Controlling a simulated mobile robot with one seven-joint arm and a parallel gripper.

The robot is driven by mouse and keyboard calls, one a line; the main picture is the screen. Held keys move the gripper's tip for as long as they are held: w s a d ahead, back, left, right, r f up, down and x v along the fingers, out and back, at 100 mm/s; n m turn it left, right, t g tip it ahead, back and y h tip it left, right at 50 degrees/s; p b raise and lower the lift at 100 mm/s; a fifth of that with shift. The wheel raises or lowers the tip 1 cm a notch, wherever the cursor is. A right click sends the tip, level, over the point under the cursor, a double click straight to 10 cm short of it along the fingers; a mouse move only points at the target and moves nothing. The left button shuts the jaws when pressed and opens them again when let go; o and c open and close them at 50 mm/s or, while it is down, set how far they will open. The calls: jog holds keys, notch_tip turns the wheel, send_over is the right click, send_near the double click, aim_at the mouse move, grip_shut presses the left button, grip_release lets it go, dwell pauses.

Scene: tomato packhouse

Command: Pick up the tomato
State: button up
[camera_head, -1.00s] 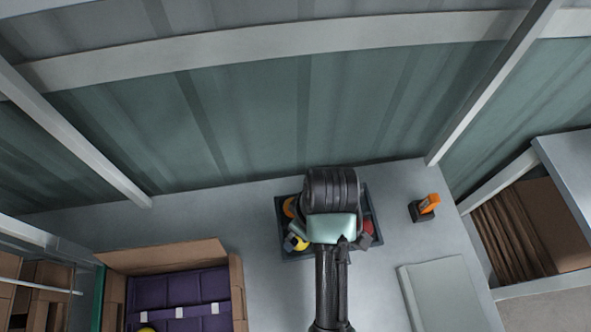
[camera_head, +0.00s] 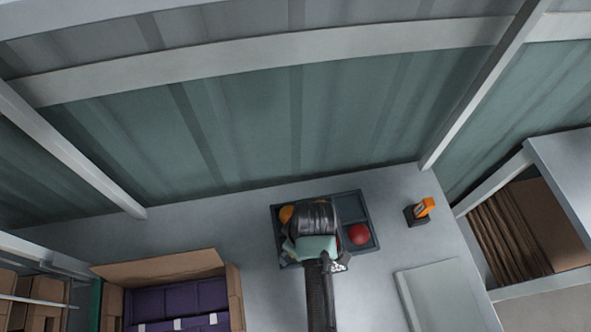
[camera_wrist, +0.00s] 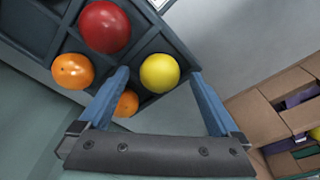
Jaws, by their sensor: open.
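A red tomato (camera_head: 358,234) lies in a right-hand compartment of a dark divided tray (camera_head: 352,203) on the bench. In the wrist view the red tomato (camera_wrist: 105,27) is at the upper left, beyond the left finger's tip. A yellow round fruit (camera_wrist: 160,72) shows between my fingertips, and two orange ones (camera_wrist: 72,71) are to the left and below. Whether the fingers flank the yellow one or stay above it, I cannot tell. My gripper (camera_wrist: 160,73) is open, with blue fingers apart. In the head view my wrist hides the tray's middle and the yellow fruit; one orange fruit (camera_head: 286,214) shows.
A cardboard box (camera_head: 232,290) with a purple insert stands at lower left. A small black holder with an orange item (camera_head: 421,209) is right of the tray. A pale flat panel (camera_head: 445,295) lies at lower right. The bench between is clear.

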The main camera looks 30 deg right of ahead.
jog(key=c, duration=1)
